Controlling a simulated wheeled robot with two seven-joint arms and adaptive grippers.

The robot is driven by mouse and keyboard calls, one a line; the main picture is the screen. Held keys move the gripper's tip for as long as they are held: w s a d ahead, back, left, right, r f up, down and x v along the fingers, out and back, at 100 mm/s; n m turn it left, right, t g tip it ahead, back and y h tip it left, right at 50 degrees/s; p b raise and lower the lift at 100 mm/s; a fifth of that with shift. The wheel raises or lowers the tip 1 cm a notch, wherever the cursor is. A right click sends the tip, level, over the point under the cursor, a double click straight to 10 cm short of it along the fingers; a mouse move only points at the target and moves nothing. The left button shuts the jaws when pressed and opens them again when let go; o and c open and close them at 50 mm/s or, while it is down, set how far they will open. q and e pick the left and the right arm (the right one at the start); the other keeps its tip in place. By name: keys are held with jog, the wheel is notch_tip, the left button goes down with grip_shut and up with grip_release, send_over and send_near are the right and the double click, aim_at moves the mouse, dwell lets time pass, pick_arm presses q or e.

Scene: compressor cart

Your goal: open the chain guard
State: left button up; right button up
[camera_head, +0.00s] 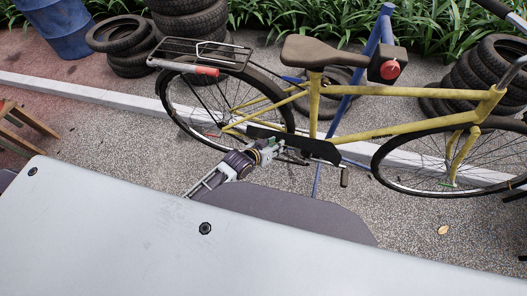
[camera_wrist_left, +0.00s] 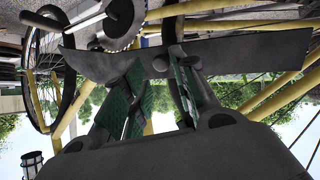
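The chain guard (camera_head: 312,147) is a long black panel low on the yellow bicycle (camera_head: 398,91), between the rear wheel and the crank. In the left wrist view the guard (camera_wrist_left: 245,52) lies across the upper part of the picture, with a small dark knob (camera_wrist_left: 160,63) on it. My left gripper (camera_head: 272,150) is at the rear part of the guard. In the wrist view its green-padded fingers (camera_wrist_left: 158,80) are apart, with the knob near the gap between their tips. I cannot tell whether they touch it. My right gripper is not in view.
The pedal (camera_head: 345,176) hangs below the guard's front end. A toothed chainring (camera_wrist_left: 124,22) shows near the guard in the wrist view. A blue stand post (camera_head: 352,87) rises behind the frame. Stacked tyres (camera_head: 190,20) and a blue barrel (camera_head: 57,27) stand behind.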

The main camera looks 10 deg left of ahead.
pick_arm(q)
jog(key=v, duration=0.8)
jog(key=shift+s, duration=0.15)
